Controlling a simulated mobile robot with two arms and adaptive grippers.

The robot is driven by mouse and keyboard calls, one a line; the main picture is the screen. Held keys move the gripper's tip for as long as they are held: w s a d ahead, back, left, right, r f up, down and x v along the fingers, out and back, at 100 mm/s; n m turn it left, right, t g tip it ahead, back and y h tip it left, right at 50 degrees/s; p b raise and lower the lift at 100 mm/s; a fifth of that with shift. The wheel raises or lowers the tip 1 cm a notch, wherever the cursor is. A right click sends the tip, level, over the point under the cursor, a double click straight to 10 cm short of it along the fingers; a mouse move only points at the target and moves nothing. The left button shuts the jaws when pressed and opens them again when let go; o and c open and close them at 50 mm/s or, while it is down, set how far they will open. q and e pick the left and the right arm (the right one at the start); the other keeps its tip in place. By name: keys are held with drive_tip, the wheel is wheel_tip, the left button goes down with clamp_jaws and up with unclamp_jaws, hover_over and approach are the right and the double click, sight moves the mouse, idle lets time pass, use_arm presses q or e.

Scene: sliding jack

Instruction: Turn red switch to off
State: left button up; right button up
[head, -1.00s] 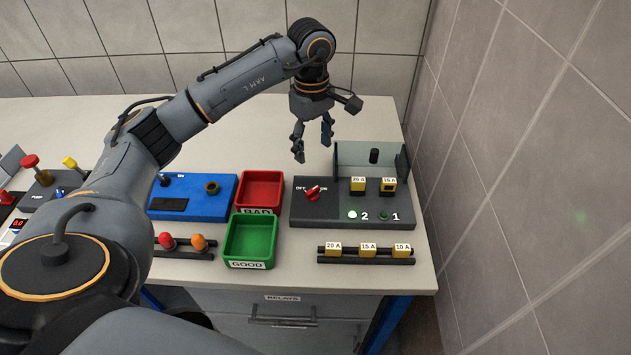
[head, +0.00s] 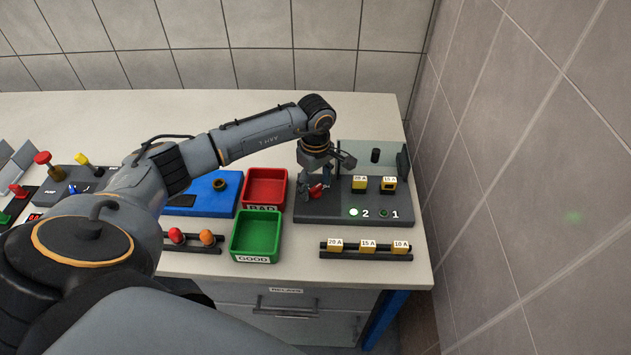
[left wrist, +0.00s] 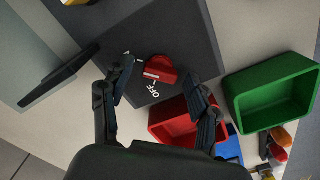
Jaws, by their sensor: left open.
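The red switch (head: 316,191) is a rotary knob on the dark grey panel (head: 326,213) at the right end of the bench. In the left wrist view the red switch (left wrist: 160,70) shows a white line, with the lettering OFF beside it on the gripper side. My left gripper (head: 314,187) points down over the switch and partly hides it in the head view. Its fingers are open, one on each side of the knob in the left wrist view (left wrist: 158,82). I cannot tell whether they touch it. My right gripper is not in view.
A clear guard (head: 352,155) stands at the panel's back. Yellow relays (head: 359,184) and a lit lamp 2 (head: 353,212) are right of the switch. The red BAD bin (head: 265,188) and green GOOD bin (head: 256,237) stand left. A relay rack (head: 366,255) lies in front.

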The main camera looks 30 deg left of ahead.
use_arm(q)
drive_tip(key=c, duration=1.2)
drive_tip(key=shift+o, duration=0.2)
drive_tip(key=n+b, duration=0.2)
drive_tip(key=n, duration=0.1)
drive_tip(key=shift+f+b, duration=0.15)
drive_tip(key=shift+b, duration=0.25)
drive_tip(key=n+b, duration=0.2)
drive_tip(key=n, duration=0.2)
drive_tip(key=shift+n+b, duration=0.3)
drive_tip(key=shift+n, duration=0.1)
drive_tip(key=n+b, duration=0.2)
drive_tip(key=n, duration=0.3)
drive_tip(key=shift+n, duration=0.3)
drive_tip(key=shift+r+n+b, duration=0.2)
drive_tip(key=shift+n+b, duration=0.45)
drive_tip(key=shift+n, duration=1.55)
